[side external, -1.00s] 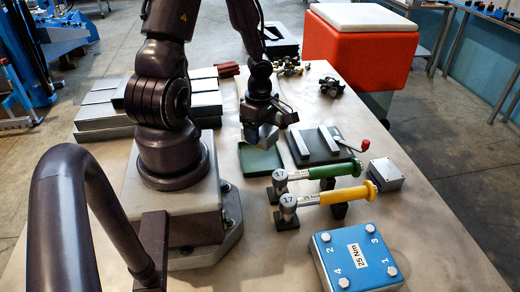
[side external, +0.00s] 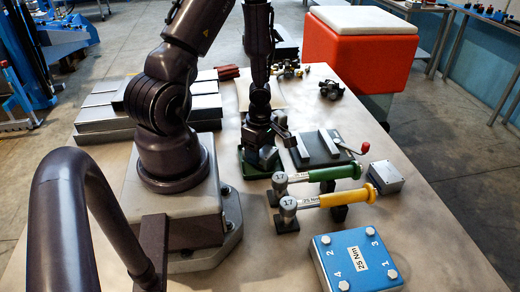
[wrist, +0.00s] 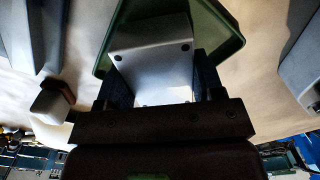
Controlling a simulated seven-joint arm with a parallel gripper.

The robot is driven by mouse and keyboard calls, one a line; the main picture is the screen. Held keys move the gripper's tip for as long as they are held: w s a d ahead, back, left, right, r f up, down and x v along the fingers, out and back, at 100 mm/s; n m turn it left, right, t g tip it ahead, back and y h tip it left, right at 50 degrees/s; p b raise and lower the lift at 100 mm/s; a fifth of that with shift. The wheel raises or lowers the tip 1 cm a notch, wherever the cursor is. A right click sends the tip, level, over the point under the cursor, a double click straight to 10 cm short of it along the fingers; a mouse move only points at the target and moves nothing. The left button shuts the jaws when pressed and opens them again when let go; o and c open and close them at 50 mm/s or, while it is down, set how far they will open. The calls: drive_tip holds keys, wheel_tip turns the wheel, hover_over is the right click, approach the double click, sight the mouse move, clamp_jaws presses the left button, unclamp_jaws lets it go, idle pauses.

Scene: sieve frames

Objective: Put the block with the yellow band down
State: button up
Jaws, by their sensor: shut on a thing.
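My gripper (side external: 261,138) is low over the green tray (side external: 248,172), beside my base. In the wrist view, the gripper (wrist: 158,95) is shut on a plain grey metal block (wrist: 150,62) with small dark holes. No yellow band shows on the faces I can see. The green tray also shows behind the block in the wrist view (wrist: 226,28). In the side view the gripper mostly hides the block, so I cannot tell whether it touches the tray floor.
A dark fixture (side external: 322,157) with a red-knobbed lever stands right of the tray. Wrenches with a green handle (side external: 335,173) and a yellow handle (side external: 338,198) lie in front. A grey box (side external: 386,177) and a blue box (side external: 355,258) stand further right and nearer.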

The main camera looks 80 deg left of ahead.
drive_tip(key=shift+f, duration=0.15)
drive_tip(key=o, duration=1.3)
drive_tip(key=shift+o, duration=0.2)
